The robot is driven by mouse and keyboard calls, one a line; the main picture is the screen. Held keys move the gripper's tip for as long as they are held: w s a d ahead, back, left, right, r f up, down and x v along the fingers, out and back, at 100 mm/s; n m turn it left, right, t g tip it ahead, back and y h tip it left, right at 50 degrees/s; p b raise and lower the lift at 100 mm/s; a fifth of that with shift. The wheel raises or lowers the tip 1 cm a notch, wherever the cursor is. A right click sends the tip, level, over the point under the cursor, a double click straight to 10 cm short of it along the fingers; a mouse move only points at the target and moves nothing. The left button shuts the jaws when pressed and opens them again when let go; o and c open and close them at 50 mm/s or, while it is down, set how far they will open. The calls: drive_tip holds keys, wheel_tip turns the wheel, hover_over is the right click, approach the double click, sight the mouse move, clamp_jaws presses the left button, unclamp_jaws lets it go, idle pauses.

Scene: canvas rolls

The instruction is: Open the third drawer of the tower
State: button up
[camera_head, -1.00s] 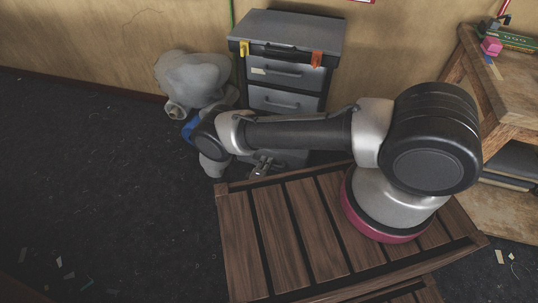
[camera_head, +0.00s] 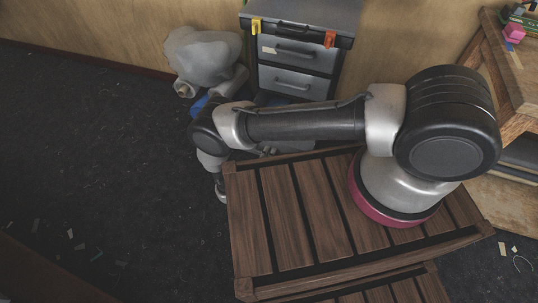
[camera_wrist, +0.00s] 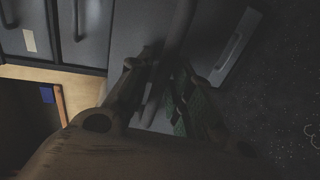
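The grey drawer tower (camera_head: 345,12) stands against the wall in the head view. Its top drawer (camera_head: 318,58) and second drawer (camera_head: 265,80) look shut; my arm hides the lower front. In the wrist view the second drawer (camera_wrist: 92,45) is at upper left, with a broader grey front, seemingly the third drawer (camera_wrist: 135,25), beside it. A dark bar handle (camera_wrist: 181,25) runs between the fingertips of my gripper (camera_wrist: 172,62). The fingers look closed around this handle, though shadow blurs the contact. I cannot tell how far that drawer stands out.
A grey bag-like object (camera_head: 203,52) sits left of the tower. A slatted wooden platform (camera_head: 285,225) lies under my arm's base. A wooden bench (camera_head: 515,75) with small items stands at the right. Open dark floor (camera_head: 90,150) extends to the left.

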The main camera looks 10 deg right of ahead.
drive_tip(key=o, duration=1.3)
wheel_tip(320, 180, up, 10)
drive_tip(key=shift+f, duration=0.25)
drive_tip(key=shift+c, duration=0.2)
drive_tip(key=shift+r, duration=0.25)
drive_tip(key=c, duration=1.3)
